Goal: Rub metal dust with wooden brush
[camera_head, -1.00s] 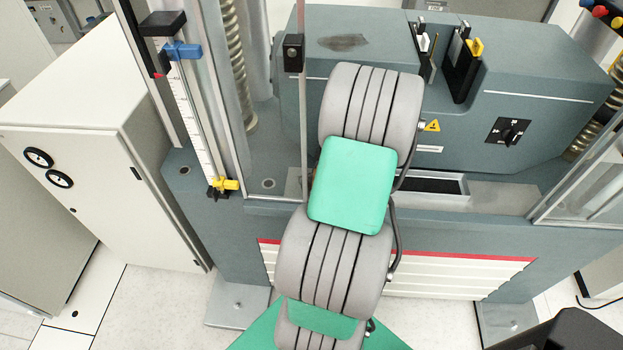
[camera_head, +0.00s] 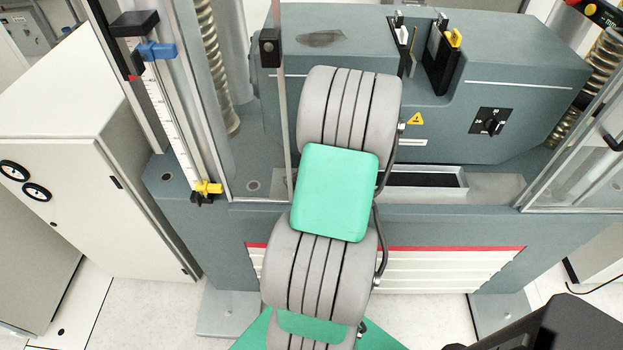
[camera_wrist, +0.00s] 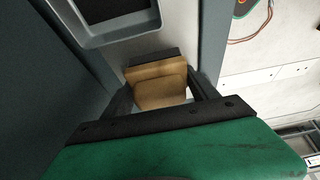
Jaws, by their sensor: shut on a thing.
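The wooden brush (camera_wrist: 160,84) is a light brown block with a dark strip along its far edge, seen in the wrist view. My gripper (camera_wrist: 163,95) is shut on it, one dark finger on each side. In the head view my arm hides the gripper and the brush. The brush is over or near a pale ledge of the machine; I cannot tell whether it touches.
The machine block (camera_head: 540,75) carries black clamps (camera_head: 441,60) and a black knob (camera_head: 491,122). A thin vertical rod (camera_head: 281,120) and a ruler column (camera_head: 170,120) stand left of my arm. A recessed tray (camera_head: 455,178) lies to its right. A white cabinet (camera_head: 75,130) stands at left.

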